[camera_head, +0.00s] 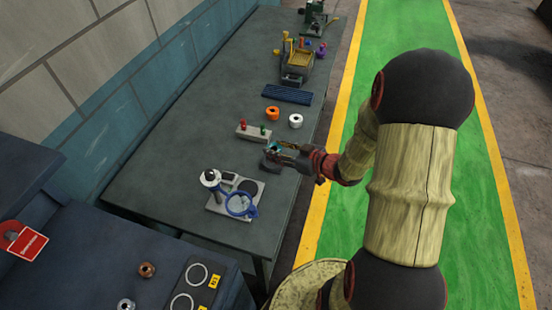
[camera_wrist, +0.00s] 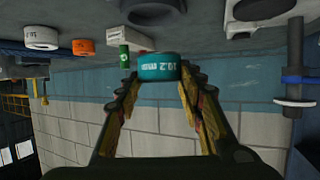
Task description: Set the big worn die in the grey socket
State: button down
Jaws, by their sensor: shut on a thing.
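My gripper (camera_head: 284,148) reaches over the grey table from the right. In the wrist view its fingers (camera_wrist: 160,82) are shut on a teal ring-shaped die (camera_wrist: 160,66) marked "10.2". The die also shows as a small teal patch (camera_head: 276,145) in the head view, partly hidden by the fingers. The wrist view looks upside down, with the table along the top. A dark grey block (camera_head: 273,163) lies just below the gripper in the head view; I cannot tell whether it is the grey socket. The die appears apart from the table.
A pale block with red and green pegs (camera_head: 250,133) stands left of the gripper. Orange (camera_head: 272,113) and white (camera_head: 296,121) rings lie beyond it. The table's left side is clear.

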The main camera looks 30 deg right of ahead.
aim_at(276, 165)
jog(key=shift+w+d+f+b, duration=0.15)
jog(key=shift+w+f+b, duration=0.2)
jog(key=shift+w+f, duration=0.55)
jog(key=shift+f+b, duration=0.7)
jog(key=shift+f, duration=0.85)
jog(key=shift+f, duration=0.1)
jog(key=shift+f, duration=0.35)
jog(key=shift+s+f+b, duration=0.1)
jog(key=shift+f+b, duration=0.05)
jog(key=shift+b, duration=0.15)
jog(key=c, duration=1.3)
grip_release()
jog(key=shift+f, duration=0.2)
jog(key=shift+o, duration=0.7)
jog(key=shift+s, duration=0.1)
